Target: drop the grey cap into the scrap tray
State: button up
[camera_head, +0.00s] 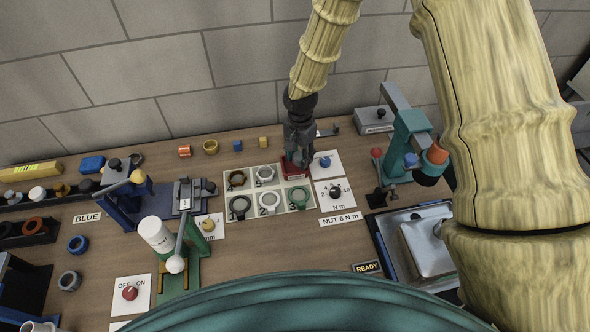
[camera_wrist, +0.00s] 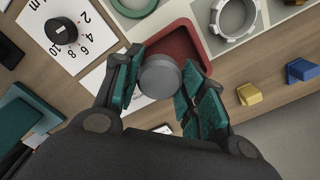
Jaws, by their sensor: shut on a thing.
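The grey cap (camera_wrist: 160,76) is a short round piece held between the two teal-padded fingers of my gripper (camera_wrist: 158,84) in the wrist view. The red scrap tray (camera_wrist: 187,36) is a shallow tray with rounded corners, seen just beyond and below the cap. In the head view my gripper (camera_head: 297,156) points down over the red tray (camera_head: 291,174), at the back right of the ring board. The cap is hidden by my gripper there. The cap appears above the tray's near edge in the wrist view; its exact height I cannot tell.
A pale board (camera_head: 255,209) with several rings adjoins the tray. A dial card (camera_head: 333,193) lies to its right, and a teal press (camera_head: 408,146) stands further right. Small yellow (camera_head: 263,142) and blue (camera_head: 238,146) blocks lie behind the board. The wall is close behind.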

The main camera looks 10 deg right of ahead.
jog(key=shift+f, duration=0.55)
jog(key=shift+s+f+b, duration=0.25)
jog(key=shift+b, duration=0.15)
jog(key=shift+w, duration=0.1)
jog(key=shift+f, duration=0.1)
jog(key=o, duration=1)
notch_tip(320, 180, up, 12)
